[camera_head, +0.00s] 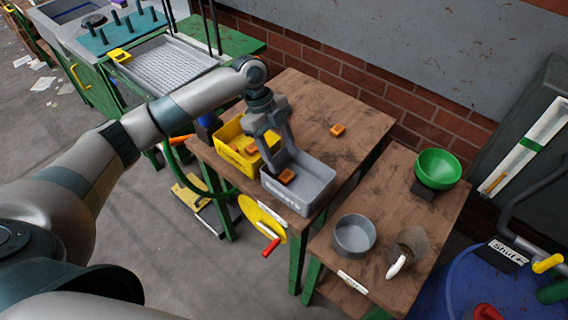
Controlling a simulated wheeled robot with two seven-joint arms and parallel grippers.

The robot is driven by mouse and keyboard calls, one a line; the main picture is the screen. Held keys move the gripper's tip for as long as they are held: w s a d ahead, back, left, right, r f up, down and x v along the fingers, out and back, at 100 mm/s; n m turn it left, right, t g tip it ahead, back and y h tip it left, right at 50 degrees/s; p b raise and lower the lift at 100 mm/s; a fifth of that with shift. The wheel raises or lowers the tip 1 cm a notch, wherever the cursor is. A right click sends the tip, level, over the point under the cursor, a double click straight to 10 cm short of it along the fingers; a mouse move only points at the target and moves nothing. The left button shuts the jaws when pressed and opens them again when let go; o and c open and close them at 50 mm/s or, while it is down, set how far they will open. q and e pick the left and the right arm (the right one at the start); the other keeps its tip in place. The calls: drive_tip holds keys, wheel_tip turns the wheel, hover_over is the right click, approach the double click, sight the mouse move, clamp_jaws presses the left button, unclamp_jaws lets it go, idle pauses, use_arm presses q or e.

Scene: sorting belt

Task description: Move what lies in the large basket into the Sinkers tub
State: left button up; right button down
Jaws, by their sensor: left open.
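A grey tub (315,187) stands at the front of the wooden table, its front lettering too small to read surely. An orange-brown block (287,176) lies in it. My left gripper (281,163) is open, pointing down over the left part of this tub, close to the block. A yellow tub (231,131) stands just left of it, holding several orange pieces; my gripper partly covers it. A shallow grey perforated basket (165,68) lies at the upper left; I cannot tell surely whether it is the large basket. My right gripper is not in view.
A loose orange block (338,130) lies on the wooden table (300,95). The lower table at right holds a grey round bowl (354,235), a green bowl (438,169) and a brownish pot (410,248). A blue barrel (485,285) stands at lower right. A brick wall runs behind.

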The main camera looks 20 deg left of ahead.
use_arm(q)
drive_tip(key=b+v, duration=0.1)
drive_tip(key=v, duration=0.7)
drive_tip(key=shift+r+b, duration=0.25)
drive_tip(key=shift+b, duration=0.15)
